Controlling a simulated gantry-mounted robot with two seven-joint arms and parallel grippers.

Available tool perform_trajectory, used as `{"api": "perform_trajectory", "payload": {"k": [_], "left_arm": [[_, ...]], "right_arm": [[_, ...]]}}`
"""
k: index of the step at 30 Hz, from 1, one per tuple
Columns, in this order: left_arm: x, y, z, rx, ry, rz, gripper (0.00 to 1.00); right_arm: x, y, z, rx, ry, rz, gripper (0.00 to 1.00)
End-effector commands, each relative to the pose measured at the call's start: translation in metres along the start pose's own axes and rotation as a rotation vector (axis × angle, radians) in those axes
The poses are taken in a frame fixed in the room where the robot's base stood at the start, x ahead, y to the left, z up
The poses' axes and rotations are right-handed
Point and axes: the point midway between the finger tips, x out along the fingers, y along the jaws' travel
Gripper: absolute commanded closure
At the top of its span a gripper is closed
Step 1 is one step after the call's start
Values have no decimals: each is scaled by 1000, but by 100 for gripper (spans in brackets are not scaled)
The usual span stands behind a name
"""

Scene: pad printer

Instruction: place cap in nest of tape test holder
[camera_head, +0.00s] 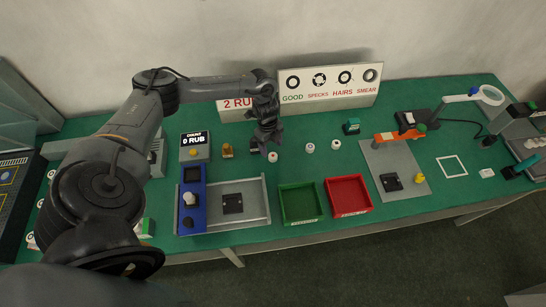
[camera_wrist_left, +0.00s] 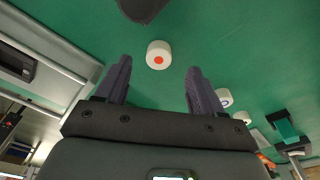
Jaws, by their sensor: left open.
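A white cap with an orange-red dot on top (camera_head: 272,157) stands on the green table just below my left gripper (camera_head: 267,143). In the left wrist view the cap (camera_wrist_left: 158,55) shows in line with the gap between the open, empty fingers (camera_wrist_left: 159,66); I cannot tell the height left between them. Two more white caps (camera_head: 310,148) (camera_head: 335,144) stand to the right. Two grey plates carry dark nests: one (camera_head: 391,182) by an orange bar, one (camera_head: 232,203) beside a blue unit. I cannot tell for sure which is the tape test holder. Both nests look empty. My right gripper is out of view.
A green bin (camera_head: 300,219) and a red bin (camera_head: 365,208) stand at the front middle. A sign board (camera_head: 328,87) is behind the gripper. A counter box (camera_head: 194,146) is left. A magnifier (camera_head: 491,95) stands at right.

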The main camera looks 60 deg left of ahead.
Motion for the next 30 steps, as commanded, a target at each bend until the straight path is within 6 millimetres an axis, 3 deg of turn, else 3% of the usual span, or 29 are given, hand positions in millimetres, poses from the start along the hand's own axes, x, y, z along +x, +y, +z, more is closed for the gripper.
{"api": "perform_trajectory", "payload": {"k": [9,19,30], "left_arm": [[39,1,-4,0,1,1,32],[44,1,-4,1,1,0,32],[44,1,-4,1,1,0,87]], "right_arm": [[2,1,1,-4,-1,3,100],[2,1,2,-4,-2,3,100],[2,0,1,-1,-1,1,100]]}}
